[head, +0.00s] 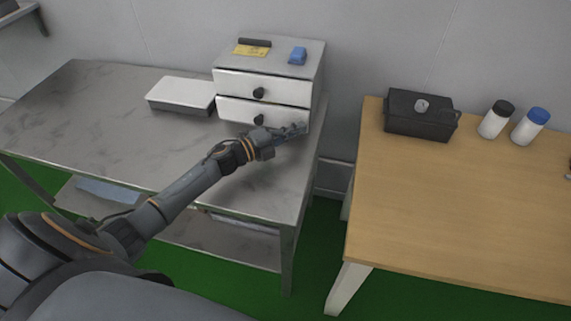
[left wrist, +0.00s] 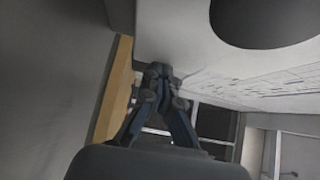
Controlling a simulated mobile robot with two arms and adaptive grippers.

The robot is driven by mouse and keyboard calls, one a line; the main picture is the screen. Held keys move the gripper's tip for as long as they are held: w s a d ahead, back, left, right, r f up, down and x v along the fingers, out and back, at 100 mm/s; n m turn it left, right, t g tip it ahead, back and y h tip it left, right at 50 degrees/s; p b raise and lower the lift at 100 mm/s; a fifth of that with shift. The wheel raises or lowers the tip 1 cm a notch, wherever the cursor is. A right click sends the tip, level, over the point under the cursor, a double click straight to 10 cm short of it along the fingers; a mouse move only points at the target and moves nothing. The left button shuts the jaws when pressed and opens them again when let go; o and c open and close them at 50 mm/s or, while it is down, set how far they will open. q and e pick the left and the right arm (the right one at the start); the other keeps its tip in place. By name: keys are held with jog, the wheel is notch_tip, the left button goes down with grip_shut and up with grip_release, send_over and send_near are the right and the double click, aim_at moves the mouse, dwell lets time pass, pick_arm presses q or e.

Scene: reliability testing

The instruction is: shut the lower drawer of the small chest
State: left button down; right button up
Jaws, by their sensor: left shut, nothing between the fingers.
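The small chest (head: 318,75) stands at the back right of the grey table, with a grey top and two white drawer fronts with dark round knobs. The upper drawer (head: 288,92) looks shut. The lower drawer (head: 232,108) is partly hidden by my left arm; I cannot tell how far out it is. My left gripper (head: 300,128) is shut and empty at the right end of the lower drawer's front. In the left wrist view the closed fingertips (left wrist: 158,72) are at a white front, which carries a dark knob (left wrist: 262,15); contact is unclear. My right gripper is out of view.
A white-lidded box (head: 182,92) stands left of the chest on the grey table (head: 70,120). A yellow card (head: 251,50), a dark bar and a blue item (head: 298,56) lie on the chest. A wooden table (head: 450,200) with a black box (head: 420,115) and two bottles stands right, across a gap.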

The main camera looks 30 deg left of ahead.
pick_arm(q)
jog(key=shift+w+a, duration=0.2)
jog(key=shift+w, duration=0.65)
jog(key=shift+a+r, duration=0.1)
jog(key=shift+w+r, duration=0.1)
jog(key=shift+r, duration=0.05)
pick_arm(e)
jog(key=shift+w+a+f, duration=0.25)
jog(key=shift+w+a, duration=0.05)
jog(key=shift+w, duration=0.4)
pick_arm(q)
jog(key=shift+a+r, duration=0.1)
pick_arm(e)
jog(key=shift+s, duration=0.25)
